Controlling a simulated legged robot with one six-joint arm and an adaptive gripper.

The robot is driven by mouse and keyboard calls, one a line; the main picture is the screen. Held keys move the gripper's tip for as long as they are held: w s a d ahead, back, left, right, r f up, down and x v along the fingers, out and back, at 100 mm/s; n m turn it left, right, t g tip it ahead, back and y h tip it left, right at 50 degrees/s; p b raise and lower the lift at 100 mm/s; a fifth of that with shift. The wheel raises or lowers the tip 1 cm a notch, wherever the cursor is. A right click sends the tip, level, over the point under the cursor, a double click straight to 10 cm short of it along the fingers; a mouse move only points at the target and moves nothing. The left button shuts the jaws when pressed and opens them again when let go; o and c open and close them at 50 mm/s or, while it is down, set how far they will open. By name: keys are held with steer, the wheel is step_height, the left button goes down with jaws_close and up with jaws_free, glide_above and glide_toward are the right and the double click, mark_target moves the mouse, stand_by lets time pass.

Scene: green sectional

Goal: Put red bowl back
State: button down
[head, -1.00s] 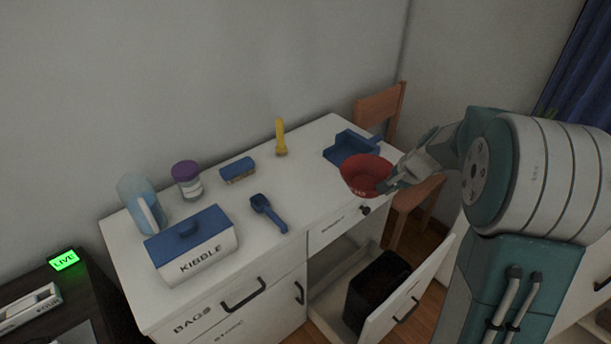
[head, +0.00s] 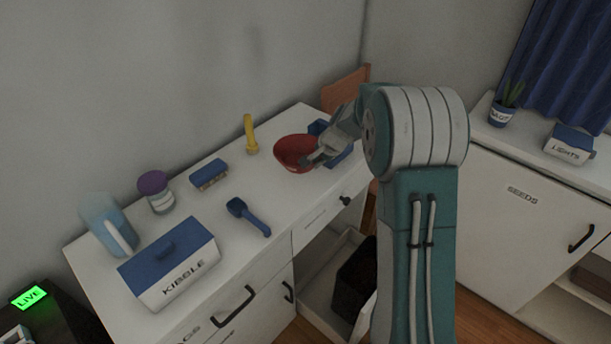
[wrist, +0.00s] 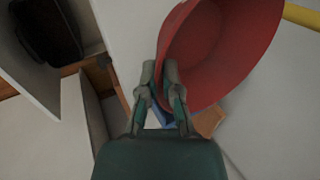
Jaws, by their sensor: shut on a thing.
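The red bowl (head: 294,152) is over the right part of the white desk top, between the yellow upright object and the blue dustpan. My gripper (head: 318,160) is shut on its right rim. In the wrist view the two fingers (wrist: 171,82) pinch the rim of the red bowl (wrist: 225,45), and the bowl looks tilted there. Whether its base touches the desk top I cannot tell. My gripper and arm hide part of the blue dustpan (head: 343,153) behind them.
On the white desk (head: 285,207) stand a kibble box (head: 170,262), blue scoop (head: 247,215), brush (head: 209,175), purple-lidded jar (head: 157,193), clear blue container (head: 108,225) and yellow object (head: 250,135). A cupboard below is open, with a black bin (head: 356,278). A seeds cabinet (head: 525,215) stands right.

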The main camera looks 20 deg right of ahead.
mark_target(299, 156)
steer(key=w+a+f, duration=0.1)
steer(key=f, duration=0.1)
steer(key=w+a+f, duration=0.1)
steer(key=shift+w+a+f, duration=0.2)
steer(key=shift+a+f, duration=0.2)
steer(key=shift+w+d+f, duration=0.25)
steer(key=shift+w+f, duration=0.05)
steer(key=shift+f, duration=0.15)
step_height(299, 156, down, 3)
steer(key=shift+w+f, duration=0.15)
steer(key=shift+f, duration=0.05)
steer(key=shift+a, duration=0.3)
steer(key=c, duration=0.8)
jaws_free()
steer(key=shift+d, duration=0.2)
